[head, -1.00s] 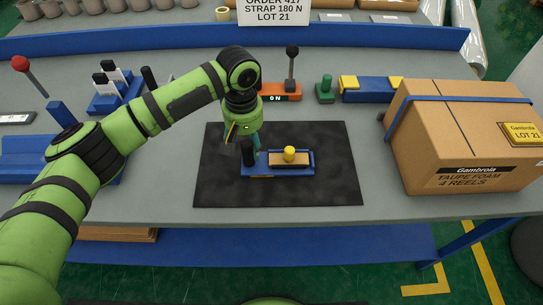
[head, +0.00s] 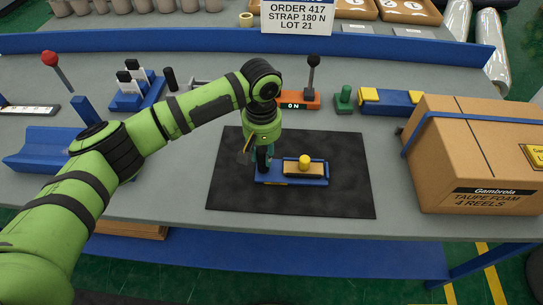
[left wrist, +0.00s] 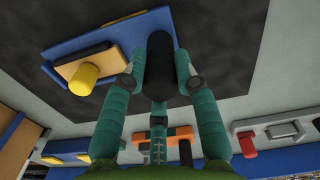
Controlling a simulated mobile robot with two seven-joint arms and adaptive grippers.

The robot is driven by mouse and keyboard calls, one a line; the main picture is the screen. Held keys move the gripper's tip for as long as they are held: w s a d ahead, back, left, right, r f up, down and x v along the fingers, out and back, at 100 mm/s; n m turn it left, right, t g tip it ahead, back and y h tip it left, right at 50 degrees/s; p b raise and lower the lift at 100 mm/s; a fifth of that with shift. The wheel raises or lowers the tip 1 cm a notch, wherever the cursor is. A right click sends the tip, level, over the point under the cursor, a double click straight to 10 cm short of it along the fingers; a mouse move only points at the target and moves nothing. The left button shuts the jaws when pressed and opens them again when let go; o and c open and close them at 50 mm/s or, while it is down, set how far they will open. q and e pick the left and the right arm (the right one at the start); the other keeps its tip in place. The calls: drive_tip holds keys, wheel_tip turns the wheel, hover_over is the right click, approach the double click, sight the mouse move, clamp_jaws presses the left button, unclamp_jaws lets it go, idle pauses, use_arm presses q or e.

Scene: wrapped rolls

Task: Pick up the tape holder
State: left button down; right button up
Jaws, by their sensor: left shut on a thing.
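The tape holder (head: 322,181) is a blue base with a tan block, a yellow knob and a black upright handle at its left end. It lies on the black mat (head: 340,200), with no clear gap beneath it. My left gripper (head: 264,160) points down at the handle and is shut on it. In the left wrist view, the teal fingers of the left gripper (left wrist: 158,75) stand on either side of the black handle. The holder's blue base (left wrist: 75,45) and yellow knob there lie to the left. My right gripper is not in view.
A strapped cardboard box (head: 465,160) stands at the right of the grey table (head: 180,195). Behind the mat are an orange unit (head: 298,101) with a lever, a green stamp-like piece (head: 344,97) and a blue block with yellow ends (head: 392,101). A blue trough (head: 40,150) lies at left.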

use_arm(q)
drive_tip(key=shift+w+r+b, duration=0.1)
drive_tip(key=shift+r+b, duration=0.25)
drive_tip(key=shift+r, duration=1.1)
drive_tip(key=s+d+r+b, duration=0.2)
drive_tip(key=s+d+r, duration=0.3)
drive_tip(key=d+r, duration=0.3)
drive_tip(key=d, duration=0.2)
drive_tip(key=shift+d, duration=0.3)
drive_tip(key=shift+a+r, duration=0.1)
drive_tip(key=shift+w+a+p, duration=0.85)
drive_tip(key=shift+a, duration=0.9)
drive_tip(key=shift+w+a+p, duration=0.8)
drive_tip(key=shift+a+p, duration=0.05)
drive_tip(key=shift+a, duration=0.85)
drive_tip(key=shift+w+a+p, duration=0.85)
drive_tip(key=shift+a, duration=0.9)
drive_tip(key=shift+f, duration=0.25)
